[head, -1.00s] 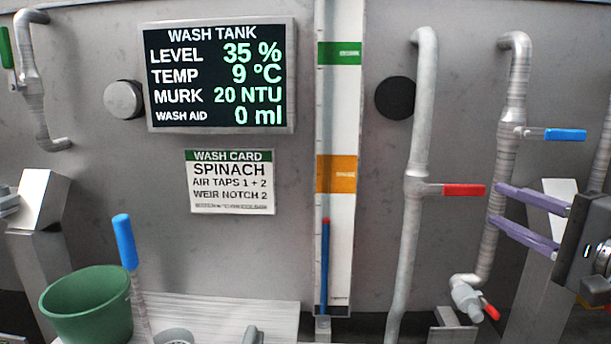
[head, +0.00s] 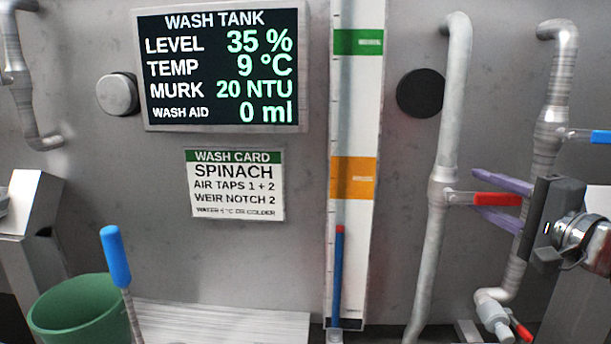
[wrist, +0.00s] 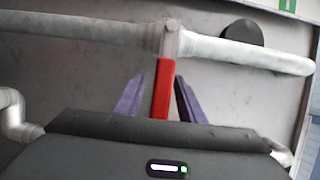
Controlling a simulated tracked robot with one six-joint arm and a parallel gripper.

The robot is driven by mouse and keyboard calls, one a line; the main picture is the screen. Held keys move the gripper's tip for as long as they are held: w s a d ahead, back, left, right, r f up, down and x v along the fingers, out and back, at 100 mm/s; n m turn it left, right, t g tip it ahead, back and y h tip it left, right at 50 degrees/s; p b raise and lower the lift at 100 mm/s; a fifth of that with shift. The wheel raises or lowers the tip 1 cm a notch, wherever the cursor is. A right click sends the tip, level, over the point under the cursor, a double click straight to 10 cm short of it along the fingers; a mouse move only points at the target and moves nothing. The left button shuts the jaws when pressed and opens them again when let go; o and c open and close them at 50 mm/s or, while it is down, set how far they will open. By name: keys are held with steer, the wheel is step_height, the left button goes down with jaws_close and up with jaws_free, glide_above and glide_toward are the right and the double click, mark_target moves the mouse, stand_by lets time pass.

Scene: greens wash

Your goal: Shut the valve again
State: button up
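The valve's red lever (head: 497,199) sticks out to the right from the middle upright pipe (head: 434,225), crosswise to it. In the wrist view the red lever (wrist: 161,90) lies between the two purple fingers, with a gap on each side. My gripper (head: 480,194) is open, its fingers pointing left, one above and one below the lever. Its fingertips also show in the wrist view (wrist: 160,82). I cannot see the fingers touching the lever.
A blue lever (head: 597,136) is on the pipe to the right, and a small red-handled tap (head: 497,317) sits low. The wash tank display (head: 221,68) reads level 35 %. A green bucket (head: 77,312) and a blue-handled tool (head: 116,257) stand lower left.

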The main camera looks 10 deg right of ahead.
steer(key=shift+w+a, duration=0.1)
steer(key=shift+w, duration=0.2)
steer(key=shift+c, duration=0.4)
jaws_close()
steer(key=shift+f, duration=0.1)
